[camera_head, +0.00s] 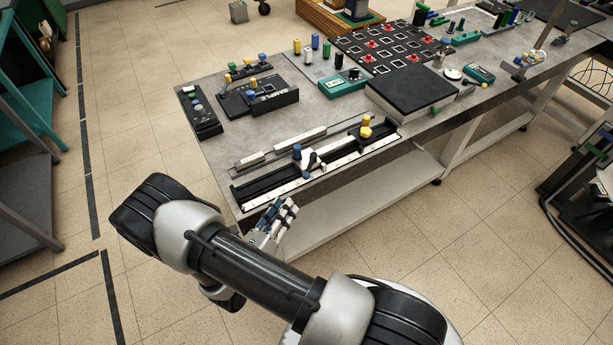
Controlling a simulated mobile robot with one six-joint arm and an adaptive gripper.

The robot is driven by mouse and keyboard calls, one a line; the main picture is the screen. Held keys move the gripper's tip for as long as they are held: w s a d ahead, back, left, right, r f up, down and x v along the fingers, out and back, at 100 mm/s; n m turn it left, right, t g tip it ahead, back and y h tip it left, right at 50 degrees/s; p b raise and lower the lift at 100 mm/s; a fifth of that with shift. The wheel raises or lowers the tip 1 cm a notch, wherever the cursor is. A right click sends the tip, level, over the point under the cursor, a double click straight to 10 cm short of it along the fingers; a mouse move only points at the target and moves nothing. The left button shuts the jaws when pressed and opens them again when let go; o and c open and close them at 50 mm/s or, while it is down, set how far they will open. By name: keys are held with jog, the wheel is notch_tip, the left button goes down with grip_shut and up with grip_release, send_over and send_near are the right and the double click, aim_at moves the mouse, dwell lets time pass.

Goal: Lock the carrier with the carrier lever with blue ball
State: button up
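A long rail with a pale ruler-like strip (337,164) lies along the near-left edge of the bench. A white and dark carrier (307,160) sits on the rail left of its middle. A yellow knob (366,121) stands on a dark mount near the rail's right end. My gripper (284,207) is just in front of the bench edge, below and left of the carrier in the picture, and apart from it. Its fingers are small and seen at an angle, so their opening is unclear. Whether the lever is locked cannot be told.
Grey bars (282,147) lie behind the rail. A black box (410,92) stands right of it, and a black SAMPLE box (268,103) stands farther back. The bench top (225,148) is bare left of the rail. Open floor lies left of my arm.

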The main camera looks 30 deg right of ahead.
aim_at(306, 176)
jog(key=b+x, duration=0.2)
jog(key=x, duration=1.1)
jog(key=shift+w+d, duration=0.15)
jog(key=shift+d, duration=0.15)
grip_shut()
